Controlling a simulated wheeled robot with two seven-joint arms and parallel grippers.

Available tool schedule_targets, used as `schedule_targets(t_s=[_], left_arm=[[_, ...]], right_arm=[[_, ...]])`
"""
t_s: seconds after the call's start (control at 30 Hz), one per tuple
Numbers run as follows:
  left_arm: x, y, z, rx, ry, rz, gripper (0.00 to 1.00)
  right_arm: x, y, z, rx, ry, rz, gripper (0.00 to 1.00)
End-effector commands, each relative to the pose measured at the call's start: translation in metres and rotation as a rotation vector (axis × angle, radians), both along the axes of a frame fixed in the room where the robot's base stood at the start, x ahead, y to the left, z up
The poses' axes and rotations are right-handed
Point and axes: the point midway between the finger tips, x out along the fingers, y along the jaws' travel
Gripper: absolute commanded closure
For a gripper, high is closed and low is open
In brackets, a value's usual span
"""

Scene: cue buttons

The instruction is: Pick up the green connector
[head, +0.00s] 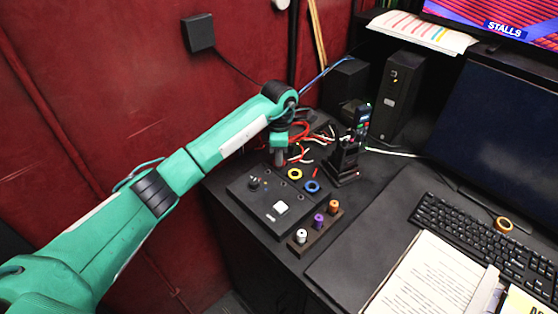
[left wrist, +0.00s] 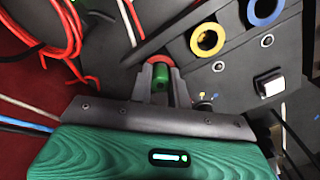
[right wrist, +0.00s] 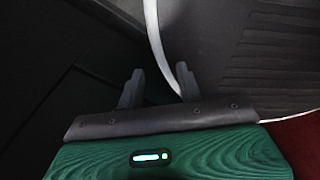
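The green connector (left wrist: 158,87) shows in the left wrist view between the two fingers of my left gripper (left wrist: 160,80). The fingers are close in on both sides of it. A red ring (left wrist: 159,60) on the dark panel shows right beyond the connector; I cannot tell whether the connector is clear of it. In the head view my left gripper (head: 280,157) points down at the panel's back left edge and hides the connector. My right gripper (right wrist: 158,88) is open and empty, away from the panel.
The panel (head: 248,212) carries a yellow ring (head: 295,174), a blue ring (head: 312,187), a white button (head: 280,208) and a black knob. A small block with white, purple and orange connectors (head: 318,221) stands in front. Loose red cables (head: 300,130) and a black stand (head: 345,160) lie behind.

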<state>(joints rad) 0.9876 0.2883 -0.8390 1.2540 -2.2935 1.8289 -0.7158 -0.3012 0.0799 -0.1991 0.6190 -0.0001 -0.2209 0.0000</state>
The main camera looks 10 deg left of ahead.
Motion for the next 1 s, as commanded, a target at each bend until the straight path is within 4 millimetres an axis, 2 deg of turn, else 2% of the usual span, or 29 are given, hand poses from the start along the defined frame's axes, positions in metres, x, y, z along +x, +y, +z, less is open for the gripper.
schedule_targets(t_s=[0.07, 0.37, 0.57, 0.77, 1.0], left_arm=[[0.000, 0.000, 0.000, 0.000, 0.000, 0.000, 1.00], [0.000, 0.000, 0.001, 0.000, 0.000, 0.000, 1.00], [0.001, 0.000, 0.014, -0.002, -0.002, -0.001, 1.00], [0.001, 0.000, 0.049, 0.000, -0.005, -0.001, 1.00], [0.001, 0.000, 0.112, -0.001, -0.007, 0.000, 1.00]], right_arm=[[0.001, 0.000, 0.000, 0.000, -0.002, 0.000, 0.64], [0.002, 0.000, 0.000, 0.001, -0.003, 0.000, 0.64], [0.002, 0.000, -0.004, 0.001, -0.004, 0.000, 0.64], [0.002, 0.000, -0.014, 0.001, -0.004, 0.001, 0.64], [0.002, 0.000, -0.029, 0.001, -0.004, 0.001, 0.64]])
